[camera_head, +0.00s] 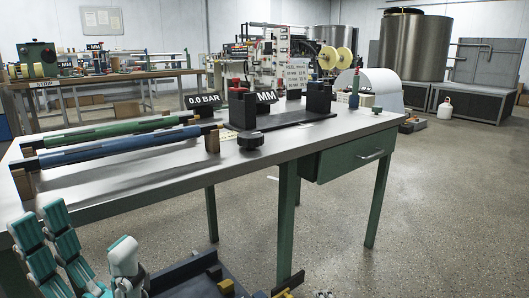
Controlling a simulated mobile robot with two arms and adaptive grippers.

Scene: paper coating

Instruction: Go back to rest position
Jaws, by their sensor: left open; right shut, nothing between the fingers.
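My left gripper (82,228) shows at the bottom left of the head view. Its teal and pale jointed fingers point up and stand apart, with nothing between them. It is in front of and below the near edge of the workbench (340,133). The lower part of this gripper and its arm are cut off by the picture's edge. I cannot make out my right gripper in this view.
A green rod (110,131) and a blue rod (120,151) rest on wooden supports on the bench. A green drawer (350,158) hangs under the bench. The floor at the right is open.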

